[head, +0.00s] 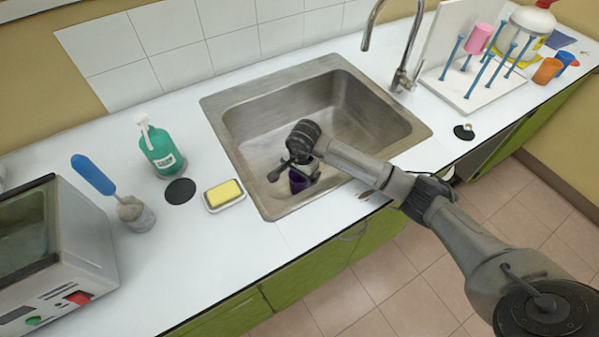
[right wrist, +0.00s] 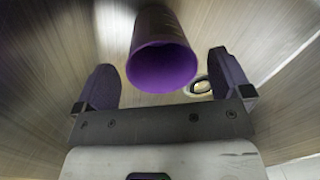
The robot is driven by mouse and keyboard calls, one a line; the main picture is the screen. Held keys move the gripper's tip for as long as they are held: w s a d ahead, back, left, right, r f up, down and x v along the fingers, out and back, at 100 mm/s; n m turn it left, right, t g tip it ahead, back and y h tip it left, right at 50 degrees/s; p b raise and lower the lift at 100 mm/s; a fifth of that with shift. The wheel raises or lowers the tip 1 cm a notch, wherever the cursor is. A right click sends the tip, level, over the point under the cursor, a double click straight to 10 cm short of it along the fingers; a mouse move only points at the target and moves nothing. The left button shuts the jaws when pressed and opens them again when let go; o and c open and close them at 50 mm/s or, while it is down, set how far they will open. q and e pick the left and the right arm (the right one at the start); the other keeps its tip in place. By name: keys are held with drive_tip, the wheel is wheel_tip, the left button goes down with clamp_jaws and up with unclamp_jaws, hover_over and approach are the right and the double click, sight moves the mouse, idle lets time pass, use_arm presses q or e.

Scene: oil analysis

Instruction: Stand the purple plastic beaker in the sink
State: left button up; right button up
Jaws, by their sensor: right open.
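The purple beaker (head: 298,183) is in the sink (head: 258,168), near its front wall, mostly hidden by my right gripper (head: 302,172) in the head view. The right wrist view shows the beaker (right wrist: 162,62) with its open mouth facing the camera. My right gripper (right wrist: 164,82) is open, with one finger on each side of the beaker and visible gaps between fingers and beaker. It looks upright, but its base is hidden. My left gripper is not in view.
The drain (right wrist: 201,86) shows beside the beaker. A faucet (head: 400,75) stands behind the sink. A yellow sponge (head: 223,193) on a dish and a green soap bottle (head: 160,148) are left of the sink. A drying rack (head: 475,93) with cups is at the right.

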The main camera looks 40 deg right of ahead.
wheel_tip(320, 180, up, 12)
drive_tip(key=s+p, duration=0.1)
drive_tip(key=p, duration=0.1)
idle(0.4)
drive_tip(key=shift+d, duration=0.1)
idle(0.4)
